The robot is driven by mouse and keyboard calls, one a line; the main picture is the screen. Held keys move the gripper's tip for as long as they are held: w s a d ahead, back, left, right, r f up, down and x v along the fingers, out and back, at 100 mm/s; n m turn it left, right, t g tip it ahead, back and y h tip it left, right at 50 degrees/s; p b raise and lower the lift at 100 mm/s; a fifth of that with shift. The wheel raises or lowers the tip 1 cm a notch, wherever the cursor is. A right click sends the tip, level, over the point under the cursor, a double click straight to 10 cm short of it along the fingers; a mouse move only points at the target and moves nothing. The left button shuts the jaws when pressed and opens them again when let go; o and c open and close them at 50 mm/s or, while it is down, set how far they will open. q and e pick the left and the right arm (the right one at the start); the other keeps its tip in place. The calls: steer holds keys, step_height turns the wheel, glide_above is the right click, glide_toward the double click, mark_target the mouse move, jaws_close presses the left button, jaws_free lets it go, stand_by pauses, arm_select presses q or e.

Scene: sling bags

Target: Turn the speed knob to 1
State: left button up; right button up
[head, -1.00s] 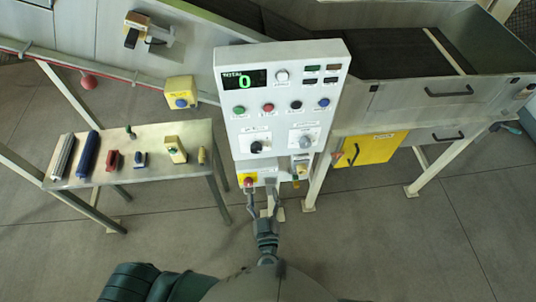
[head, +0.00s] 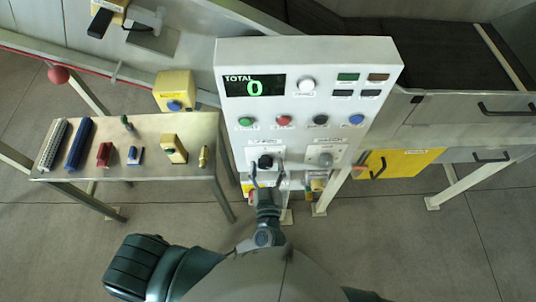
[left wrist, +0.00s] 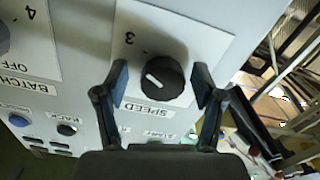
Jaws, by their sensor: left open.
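The black speed knob (left wrist: 162,77) sits on a white plate marked SPEED, upside down in the left wrist view. Its white pointer line slants toward the upper left of that view. A 3 shows on the plate; the other numbers are hidden or out of view. The knob also shows on the control panel in the head view (head: 265,161). My left gripper (left wrist: 160,80) is open, with one finger on each side of the knob and gaps showing. In the head view the left gripper (head: 266,174) is in front of the panel's lower left.
The batch knob (head: 325,160) is close by on the right in the head view. Coloured buttons and a TOTAL display (head: 255,85) reading 0 are above. A side table (head: 200,128) with several small items stands to the left.

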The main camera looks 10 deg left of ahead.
arm_select(q)
steer(key=shift+w+d, duration=0.1)
steer(key=shift+w, duration=0.15)
steer(key=shift+s+r, duration=0.15)
steer(key=shift+a, duration=0.3)
steer(key=shift+c, duration=0.9)
steer(key=shift+a, duration=0.1)
steer(key=c, duration=1)
steer(key=shift+o, duration=0.2)
steer(key=shift+d, duration=0.2)
arm_select(e)
steer(key=shift+f, duration=0.1)
